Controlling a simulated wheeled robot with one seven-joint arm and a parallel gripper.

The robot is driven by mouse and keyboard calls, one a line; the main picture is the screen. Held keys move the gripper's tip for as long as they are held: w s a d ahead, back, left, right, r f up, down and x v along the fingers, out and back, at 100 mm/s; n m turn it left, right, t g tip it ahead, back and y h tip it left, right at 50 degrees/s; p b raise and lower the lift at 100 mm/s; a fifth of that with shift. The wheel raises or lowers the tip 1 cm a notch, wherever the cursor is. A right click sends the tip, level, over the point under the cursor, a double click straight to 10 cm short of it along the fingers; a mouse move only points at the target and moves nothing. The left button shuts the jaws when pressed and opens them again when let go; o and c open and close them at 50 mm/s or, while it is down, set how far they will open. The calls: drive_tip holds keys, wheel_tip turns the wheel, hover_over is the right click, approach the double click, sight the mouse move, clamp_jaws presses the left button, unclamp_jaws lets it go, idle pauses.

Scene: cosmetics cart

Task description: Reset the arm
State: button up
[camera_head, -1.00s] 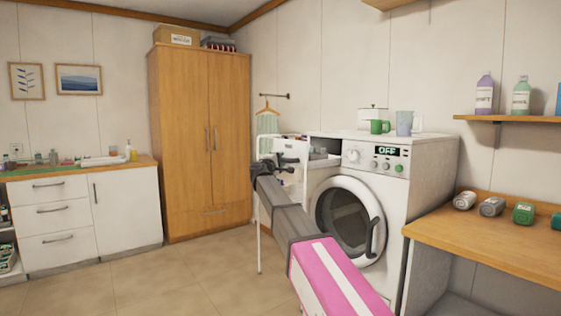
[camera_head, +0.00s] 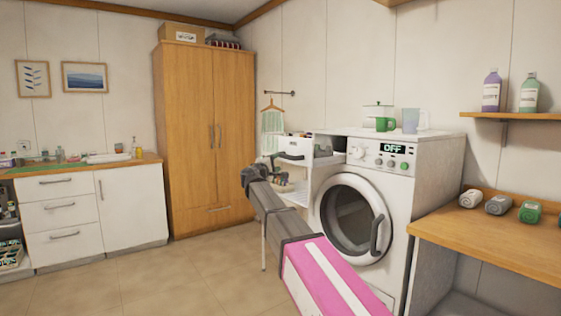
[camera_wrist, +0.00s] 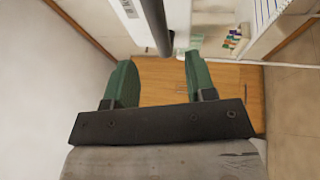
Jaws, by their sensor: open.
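My arm (camera_head: 285,225) reaches forward from the bottom of the head view, with pink, white and grey links. Its end lies in front of a white cart (camera_head: 288,178) left of the washing machine. My gripper (camera_wrist: 160,85) shows in the wrist view with two green fingers set wide apart. It is open, and nothing is between the fingers. In the head view the fingers are too small to make out.
A white washing machine (camera_head: 352,215) stands close to the right of my arm. A wooden wardrobe (camera_head: 205,140) stands behind, left. The tiled floor (camera_head: 150,280) at front left is clear.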

drive_tip(key=shift+v, duration=1.05)
drive_tip(key=s+d+f+m+g+y, duration=0.1)
drive_tip(key=s+d+f+m+g, duration=0.2)
drive_tip(key=d+f, duration=0.6)
drive_tip(key=s+d+f+m+g+y, duration=0.1)
drive_tip(key=s+d+f+g, duration=0.35)
drive_tip(key=f, duration=0.95)
drive_tip(key=s+d+f+m+g+y, duration=0.1)
drive_tip(key=s+d+f+m+g, duration=0.35)
drive_tip(key=f, duration=0.65)
drive_tip(key=s+d+f+m+g+y, duration=0.2)
drive_tip(key=s+f+y, duration=0.1)
drive_tip(key=s+f, duration=0.6)
drive_tip(key=s+d+f+m+g+y, duration=0.2)
drive_tip(key=s+f, duration=0.7)
drive_tip(key=s, duration=0.5)
drive_tip(key=shift+d+f+g+y, duration=0.35)
drive_tip(key=shift+d+g+y, duration=0.3)
drive_tip(key=shift+y, duration=0.55)
